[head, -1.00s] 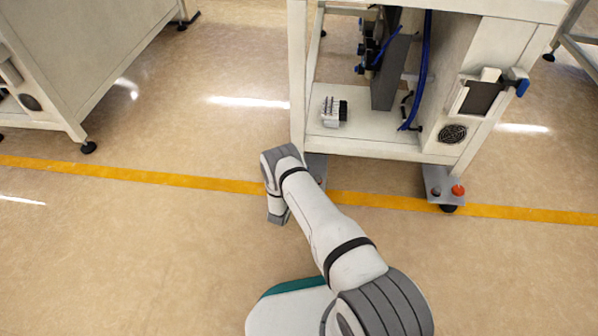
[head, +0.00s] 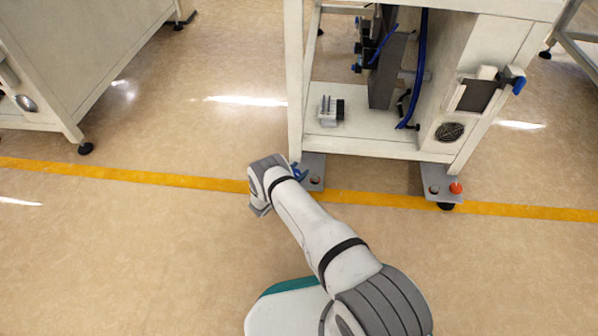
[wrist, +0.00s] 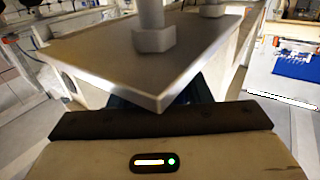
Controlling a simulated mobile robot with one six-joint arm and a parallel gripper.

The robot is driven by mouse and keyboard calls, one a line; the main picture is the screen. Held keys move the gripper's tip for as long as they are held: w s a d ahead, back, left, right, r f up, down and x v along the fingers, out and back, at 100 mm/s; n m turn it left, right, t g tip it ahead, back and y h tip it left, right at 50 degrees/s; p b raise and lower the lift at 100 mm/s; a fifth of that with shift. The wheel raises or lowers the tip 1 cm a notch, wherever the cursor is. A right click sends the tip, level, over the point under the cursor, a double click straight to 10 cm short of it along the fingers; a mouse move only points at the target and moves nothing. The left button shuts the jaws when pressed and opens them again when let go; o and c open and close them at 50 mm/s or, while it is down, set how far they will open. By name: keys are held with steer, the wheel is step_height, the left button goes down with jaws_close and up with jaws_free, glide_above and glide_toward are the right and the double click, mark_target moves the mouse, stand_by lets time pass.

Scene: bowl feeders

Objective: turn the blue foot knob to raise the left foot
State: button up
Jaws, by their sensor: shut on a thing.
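The blue foot knob (head: 299,172) shows as a small blue patch at the left edge of the machine's left foot plate (head: 315,170), partly behind my arm. My gripper (wrist: 190,104) is shut on the knob under the foot plate in the wrist view. The finger ends and the grip itself are hidden there by the plate (wrist: 110,58). A grey bolt with a hex nut (wrist: 153,39) stands on that plate. In the head view my wrist is bent beside the left foot and covers the gripper.
The right foot plate (head: 435,181) carries a red knob (head: 456,187). The machine frame (head: 370,147) stands just behind the left foot. Another cabinet (head: 75,60) is at the far left. The floor in front, with its yellow line (head: 130,175), is clear.

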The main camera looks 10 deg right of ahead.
steer(key=shift+d, duration=0.25)
steer(key=o, duration=1)
steer(key=shift+a, duration=0.1)
steer(key=p+v, duration=0.2)
steer(key=v, duration=0.5)
steer(key=shift+r, duration=0.1)
steer(key=shift+s+a, duration=0.3)
steer(key=shift+a, duration=0.05)
